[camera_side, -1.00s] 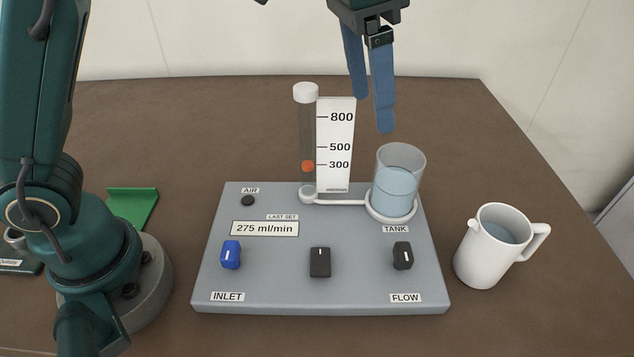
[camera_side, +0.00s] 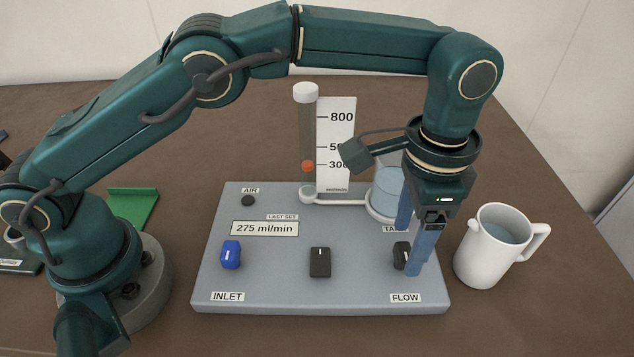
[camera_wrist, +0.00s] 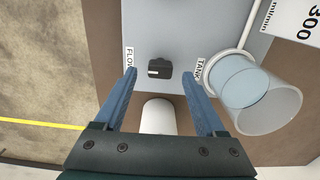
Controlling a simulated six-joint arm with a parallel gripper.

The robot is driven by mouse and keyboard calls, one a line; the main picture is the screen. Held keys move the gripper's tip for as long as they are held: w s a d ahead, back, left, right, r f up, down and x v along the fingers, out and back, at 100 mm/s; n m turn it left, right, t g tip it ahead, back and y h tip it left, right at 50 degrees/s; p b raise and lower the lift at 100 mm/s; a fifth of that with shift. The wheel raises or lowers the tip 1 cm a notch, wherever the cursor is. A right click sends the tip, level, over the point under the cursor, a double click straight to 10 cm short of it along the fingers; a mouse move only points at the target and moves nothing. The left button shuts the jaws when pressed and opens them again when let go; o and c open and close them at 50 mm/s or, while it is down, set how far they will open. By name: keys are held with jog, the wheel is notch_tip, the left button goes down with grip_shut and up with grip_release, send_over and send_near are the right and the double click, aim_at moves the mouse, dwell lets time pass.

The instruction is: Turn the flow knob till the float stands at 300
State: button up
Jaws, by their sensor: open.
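The black flow knob (camera_side: 401,255) stands above the FLOW label on the grey panel (camera_side: 270,290). My gripper (camera_side: 408,250) points down at it with blue fingers apart. In the wrist view the flow knob (camera_wrist: 159,69) lies between and slightly beyond the fingertips (camera_wrist: 159,75), with gaps on both sides. One finger partly hides the knob in the side view. The orange float (camera_side: 307,166) sits low in the clear tube (camera_side: 306,130), about level with the 300 mark on the white scale (camera_side: 336,183). The display (camera_side: 264,229) reads 275 ml/min under LAST SET.
A blue inlet knob (camera_side: 231,255) and an unlabelled black knob (camera_side: 320,262) share the panel. The water tank (camera_side: 385,195) is close behind my gripper. A white jug of water (camera_side: 485,260) stands close to its right. A green tray (camera_side: 132,205) lies left.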

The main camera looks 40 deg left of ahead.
aim_at(405, 250)
jog(key=shift+f, duration=1.1)
grip_shut()
jog(key=shift+m, duration=0.8)
grip_release()
jog(key=shift+r, duration=2.6)
